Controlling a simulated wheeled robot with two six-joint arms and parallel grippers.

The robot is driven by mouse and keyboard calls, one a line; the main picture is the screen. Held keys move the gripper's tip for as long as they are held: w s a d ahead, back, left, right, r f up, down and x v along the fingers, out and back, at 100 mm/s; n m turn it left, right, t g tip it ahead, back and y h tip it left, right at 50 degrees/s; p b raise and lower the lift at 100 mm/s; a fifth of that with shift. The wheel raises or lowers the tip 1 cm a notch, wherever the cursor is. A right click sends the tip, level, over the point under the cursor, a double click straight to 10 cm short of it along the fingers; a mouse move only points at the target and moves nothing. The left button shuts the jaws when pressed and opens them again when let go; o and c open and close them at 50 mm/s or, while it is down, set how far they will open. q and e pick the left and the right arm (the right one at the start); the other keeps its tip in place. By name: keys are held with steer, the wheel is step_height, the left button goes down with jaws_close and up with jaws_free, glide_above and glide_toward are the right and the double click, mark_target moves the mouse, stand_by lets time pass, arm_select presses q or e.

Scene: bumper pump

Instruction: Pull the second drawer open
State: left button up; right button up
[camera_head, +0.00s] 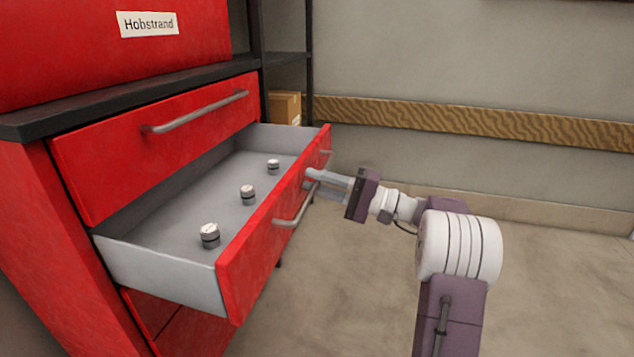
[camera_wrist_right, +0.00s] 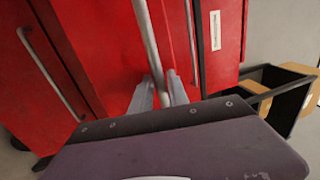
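The second drawer (camera_head: 262,245) of the red cabinet is pulled well out, with its grey inside showing. Its bar handle (camera_head: 292,210) runs along the drawer front and also shows in the right wrist view (camera_wrist_right: 148,38). My right gripper (camera_head: 312,181) is at the handle. In the right wrist view its two fingers (camera_wrist_right: 160,92) lie close on either side of the bar and look shut on it. Part of the bar is hidden by the fingers in the head view. My left gripper is not in view.
Three small metal cylinders (camera_head: 248,194) stand apart in the drawer. The top drawer (camera_head: 150,150) is shut above it. A red box labelled Hobstrand (camera_head: 110,50) sits on the dark cabinet top. A cardboard box (camera_head: 285,107) is on the shelf behind. The floor at right is clear.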

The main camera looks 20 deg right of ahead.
steer(key=shift+s+d, duration=0.15)
steer(key=shift+d, duration=0.1)
steer(key=p+v, duration=0.4)
steer(key=v, duration=0.4)
steer(key=shift+s+d, duration=0.2)
steer(key=shift+a+f, duration=0.1)
